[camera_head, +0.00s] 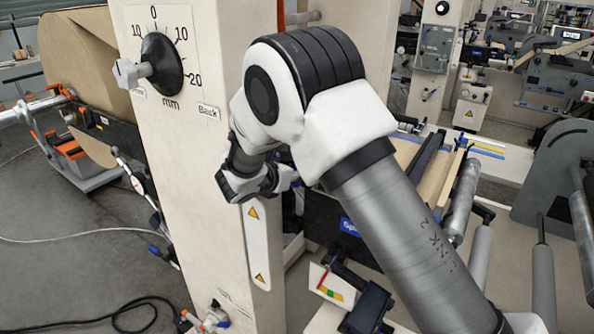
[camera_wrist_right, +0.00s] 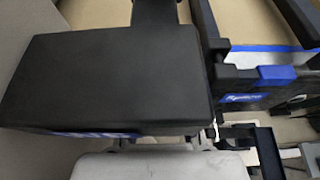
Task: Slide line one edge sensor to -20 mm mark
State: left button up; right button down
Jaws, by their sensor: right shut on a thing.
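My right arm (camera_head: 400,235) comes in from the bottom right and bends down at its wrist (camera_head: 252,180), beside the cream machine column. The fingertips of my right gripper are hidden in the head view. In the right wrist view a large black block (camera_wrist_right: 115,80) with blue marks on its lower edge fills the left side, close to the camera. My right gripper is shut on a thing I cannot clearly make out. I cannot identify the edge sensor or its mark with certainty. A round black dial (camera_head: 163,65) has a mm scale. My left gripper is not in view.
The cream column (camera_head: 215,70) stands close left of my wrist. A black blue-labelled unit (camera_head: 322,218) and a small coloured card (camera_head: 330,285) are below. Metal rollers (camera_head: 463,200) lie to the right, a large kraft roll (camera_head: 85,65) at left. Floor at lower left has a cable.

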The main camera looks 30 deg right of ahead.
jog(key=c, duration=1.1)
grip_release()
jog(key=shift+d, duration=0.15)
jog(key=shift+c, duration=0.2)
jog(key=shift+o, duration=0.5)
jog(key=shift+w+d+f, duration=0.1)
jog(key=shift+w+d, duration=0.05)
jog(key=shift+d, duration=0.1)
jog(key=shift+a, duration=0.15)
notch_tip(320, 180, up, 10)
jog(key=shift+r, duration=0.1)
